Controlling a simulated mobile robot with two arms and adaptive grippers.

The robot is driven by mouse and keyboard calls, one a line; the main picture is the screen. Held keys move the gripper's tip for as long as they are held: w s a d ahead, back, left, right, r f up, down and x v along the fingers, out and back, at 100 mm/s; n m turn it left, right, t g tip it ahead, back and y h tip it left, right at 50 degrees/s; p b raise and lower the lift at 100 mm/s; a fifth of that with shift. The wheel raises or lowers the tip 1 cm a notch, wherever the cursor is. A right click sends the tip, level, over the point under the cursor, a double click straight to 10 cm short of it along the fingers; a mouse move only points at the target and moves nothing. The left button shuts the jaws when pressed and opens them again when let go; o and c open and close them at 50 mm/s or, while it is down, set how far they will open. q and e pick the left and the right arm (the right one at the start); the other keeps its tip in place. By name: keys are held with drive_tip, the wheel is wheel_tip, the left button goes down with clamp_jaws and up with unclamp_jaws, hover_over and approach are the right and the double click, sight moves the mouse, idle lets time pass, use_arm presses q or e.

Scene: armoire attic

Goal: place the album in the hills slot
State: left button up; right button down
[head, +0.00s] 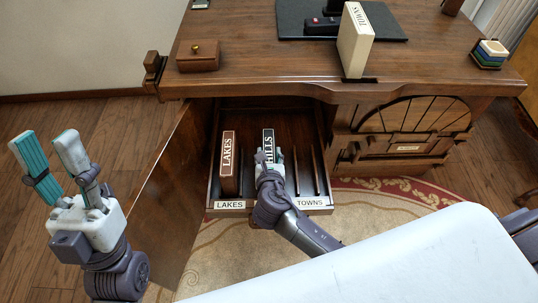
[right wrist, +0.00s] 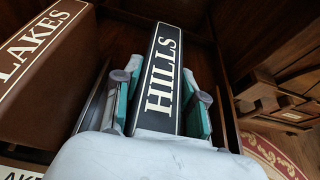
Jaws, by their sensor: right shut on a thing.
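The black album with HILLS on its spine (head: 268,138) stands upright in the middle of the open drawer (head: 231,213). My right gripper (head: 268,162) reaches into the drawer and is shut on this album. In the right wrist view its two fingers lie along both sides of the HILLS spine (right wrist: 162,75). The base of the album and the slot under it are hidden by the gripper. My left gripper (head: 46,150) is open and empty, left of the drawer.
The brown LAKES album (head: 227,160) stands in the drawer's left part. Thin dividers (head: 316,170) rise at the right, above the TOWNS label (head: 311,202). The cream TOWNS album (head: 355,42) stands on the desk top. An open wooden door (head: 175,190) is left of the drawer.

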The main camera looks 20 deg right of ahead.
drive_tip(key=shift+f, duration=0.1)
drive_tip(key=c, duration=0.7)
unclamp_jaws()
drive_tip(key=shift+o, duration=0.2)
